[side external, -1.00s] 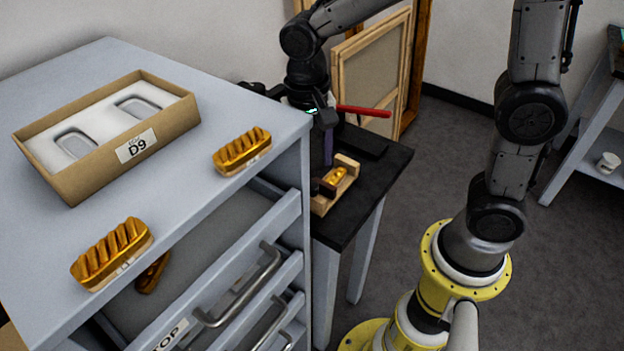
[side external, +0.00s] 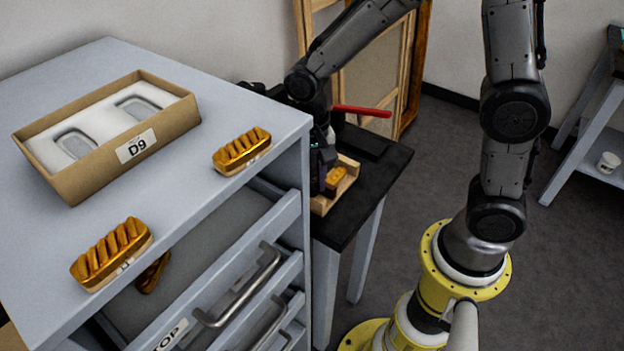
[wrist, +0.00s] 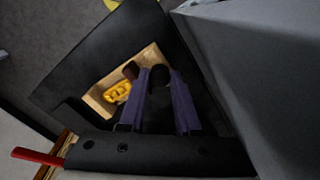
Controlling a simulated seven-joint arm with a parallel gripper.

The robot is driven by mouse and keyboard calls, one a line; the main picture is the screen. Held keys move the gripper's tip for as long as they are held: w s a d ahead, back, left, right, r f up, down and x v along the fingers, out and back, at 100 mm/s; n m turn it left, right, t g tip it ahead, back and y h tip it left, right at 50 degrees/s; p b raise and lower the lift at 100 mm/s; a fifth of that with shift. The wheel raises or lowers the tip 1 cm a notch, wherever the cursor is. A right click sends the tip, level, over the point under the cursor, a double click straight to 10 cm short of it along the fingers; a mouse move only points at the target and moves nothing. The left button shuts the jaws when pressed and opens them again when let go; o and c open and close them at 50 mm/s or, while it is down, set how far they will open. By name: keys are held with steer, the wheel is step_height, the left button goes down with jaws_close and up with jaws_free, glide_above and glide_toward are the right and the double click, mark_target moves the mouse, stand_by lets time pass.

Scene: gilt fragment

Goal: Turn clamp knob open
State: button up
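A pale wooden clamp (side external: 322,205) stands on the black side table, with a gold fragment (side external: 336,174) in it. In the wrist view the clamp (wrist: 98,95) holds the yellow-gold fragment (wrist: 118,92) beside a small red-brown piece (wrist: 131,70). My gripper (side external: 324,180) is down at the clamp's near left end, partly behind the cabinet corner. In the wrist view the two purple fingers of my gripper (wrist: 161,80) stand apart, on either side of a dark round knob (wrist: 159,74). I cannot tell whether they touch it.
The grey cabinet (side external: 215,95) stands close on the left, with an open drawer. On it are a D9 box (side external: 62,185) and two gold fragments (side external: 242,150) (side external: 112,250). A red bar (side external: 362,111) sticks out near my wrist. Framed panels (side external: 375,65) lean behind.

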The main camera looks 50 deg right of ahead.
jaws_close()
steer(key=n, duration=0.6)
steer(key=shift+r+n, duration=0.1)
steer(key=shift+n, duration=0.2)
steer(key=n, duration=0.6)
steer(key=shift+n, duration=0.4)
steer(key=o, duration=0.6)
jaws_free()
